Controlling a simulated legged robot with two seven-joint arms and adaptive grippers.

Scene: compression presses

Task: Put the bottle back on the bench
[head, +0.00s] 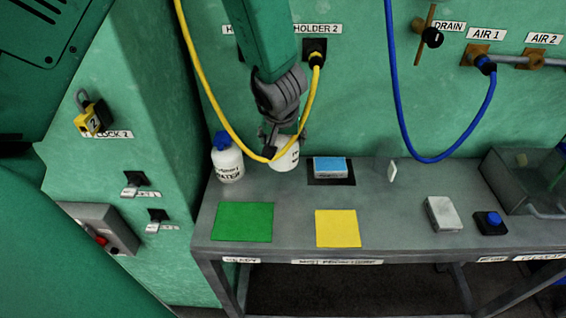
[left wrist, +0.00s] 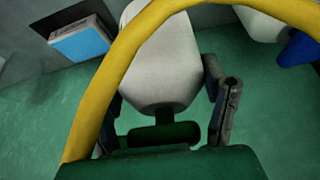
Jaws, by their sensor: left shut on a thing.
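A white bottle (head: 286,158) with dark print is at the back of the grey bench (head: 285,199), below my left gripper (head: 281,138). The left wrist view shows the bottle (left wrist: 163,65) between the two fingers, with a dark green part at its near end. The left gripper is shut on this bottle. I cannot tell whether its base touches the bench. My right gripper is in neither view.
A blue-capped water bottle (head: 228,164) stands just left of the held bottle. A blue-and-white block (head: 330,167) lies to the right. Green (head: 243,222) and yellow (head: 338,228) mats lie bare in front. A blue hose (head: 398,95) hangs further right.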

